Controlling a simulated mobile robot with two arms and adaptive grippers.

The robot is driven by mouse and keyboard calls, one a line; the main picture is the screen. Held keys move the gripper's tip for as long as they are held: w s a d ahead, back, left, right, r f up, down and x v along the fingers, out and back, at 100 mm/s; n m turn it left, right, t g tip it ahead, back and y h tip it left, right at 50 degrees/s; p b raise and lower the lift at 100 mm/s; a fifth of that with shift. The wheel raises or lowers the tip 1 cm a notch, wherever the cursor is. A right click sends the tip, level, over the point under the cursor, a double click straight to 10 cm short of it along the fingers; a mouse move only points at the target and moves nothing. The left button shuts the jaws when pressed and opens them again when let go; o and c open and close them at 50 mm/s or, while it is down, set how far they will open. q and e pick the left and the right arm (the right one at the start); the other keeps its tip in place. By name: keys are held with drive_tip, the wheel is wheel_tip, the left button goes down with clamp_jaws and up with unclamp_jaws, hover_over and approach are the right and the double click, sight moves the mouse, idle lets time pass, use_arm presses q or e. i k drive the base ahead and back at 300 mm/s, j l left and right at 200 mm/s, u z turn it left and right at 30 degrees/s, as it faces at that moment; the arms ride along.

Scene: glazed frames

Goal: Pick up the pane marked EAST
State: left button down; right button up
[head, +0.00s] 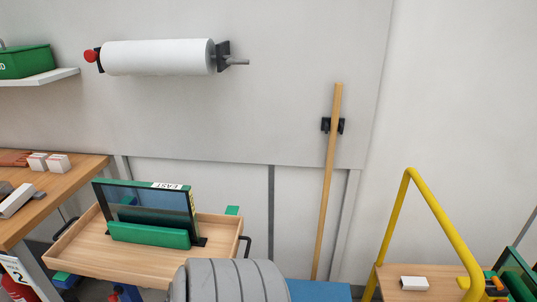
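The pane marked EAST (155,203) stands nearly upright in the wooden tray (85,256) at the lower left of the head view. It is dark, see-through glass with a green edge at the left and a white EAST label on its top edge toward the right. A yellow marked strip shows at its right edge. A green block (148,235) runs along its lower front and hides its bottom edge. Neither of my grippers shows in this view.
A wooden bench (62,178) stands left of the tray. A grey ribbed rounded thing (230,284) overlaps the tray's front right corner. A black handle (246,245) sticks out at the tray's right. A yellow rail (440,222) and another wooden surface (428,272) stand at the right.

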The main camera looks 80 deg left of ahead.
sight(166, 206)
drive_tip(key=u, duration=0.95)
drive_tip(key=l+u, duration=0.1)
drive_tip(key=u, duration=1.3)
drive_tip(key=k+u, duration=0.1)
drive_tip(key=u, duration=0.85)
